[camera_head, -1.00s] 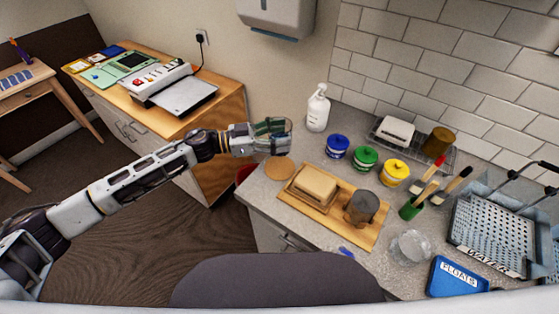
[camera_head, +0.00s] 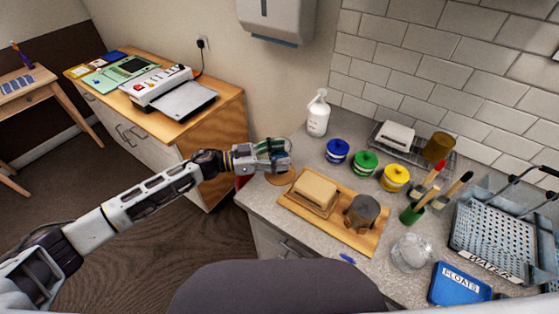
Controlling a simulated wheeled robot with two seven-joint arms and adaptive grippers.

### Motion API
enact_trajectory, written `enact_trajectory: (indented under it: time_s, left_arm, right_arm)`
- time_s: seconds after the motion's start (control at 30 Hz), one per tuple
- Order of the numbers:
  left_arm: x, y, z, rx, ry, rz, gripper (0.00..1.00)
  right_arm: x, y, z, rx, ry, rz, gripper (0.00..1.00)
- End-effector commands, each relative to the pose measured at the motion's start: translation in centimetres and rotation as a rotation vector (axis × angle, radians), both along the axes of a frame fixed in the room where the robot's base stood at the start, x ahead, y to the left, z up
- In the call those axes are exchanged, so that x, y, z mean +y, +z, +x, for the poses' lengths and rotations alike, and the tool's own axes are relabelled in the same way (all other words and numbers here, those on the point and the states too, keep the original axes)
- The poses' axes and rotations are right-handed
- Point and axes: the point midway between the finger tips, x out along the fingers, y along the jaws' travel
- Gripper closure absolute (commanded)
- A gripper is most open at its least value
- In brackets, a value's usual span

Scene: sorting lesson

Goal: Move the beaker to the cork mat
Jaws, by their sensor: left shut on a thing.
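My left gripper (camera_head: 272,146) reaches in from the left and is shut on a small clear beaker (camera_head: 281,163), which is largely hidden by the fingers. The round tan cork mat (camera_head: 281,180) lies at the counter's left end, partly covered by the gripper and beaker. The beaker is over the mat in this view; I cannot tell whether it touches it. My right gripper is not in view.
A wooden board (camera_head: 345,236) with a butter dish (camera_head: 315,190) and a grey-brown cup (camera_head: 362,212) lies right of the mat. A clear glass item (camera_head: 412,252) stands farther right.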

Motion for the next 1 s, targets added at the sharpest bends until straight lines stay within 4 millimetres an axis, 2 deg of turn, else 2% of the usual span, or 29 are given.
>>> enact_trajectory:
  time_s: [0.3, 0.8, 0.83, 0.97, 1.0]
  left_arm:
    - [0.0, -2.8, 0.0, 0.002, 0.000, -0.002, 0.70]
    - [0.0, -3.3, 0.0, 0.000, 0.000, -0.001, 0.70]
    - [0.0, -3.3, 0.0, 0.001, 0.000, 0.000, 0.36]
    - [0.0, -3.3, 0.0, 0.001, 0.000, 0.000, 0.20]
    - [0.0, -3.3, 0.0, 0.001, 0.000, 0.000, 0.19]
  right_arm:
    - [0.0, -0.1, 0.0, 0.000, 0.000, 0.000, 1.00]
    - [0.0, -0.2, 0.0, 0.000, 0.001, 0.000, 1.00]
    - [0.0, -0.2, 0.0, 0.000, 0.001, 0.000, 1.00]
    - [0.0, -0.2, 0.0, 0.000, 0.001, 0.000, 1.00]
    - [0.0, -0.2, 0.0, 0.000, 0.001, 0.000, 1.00]
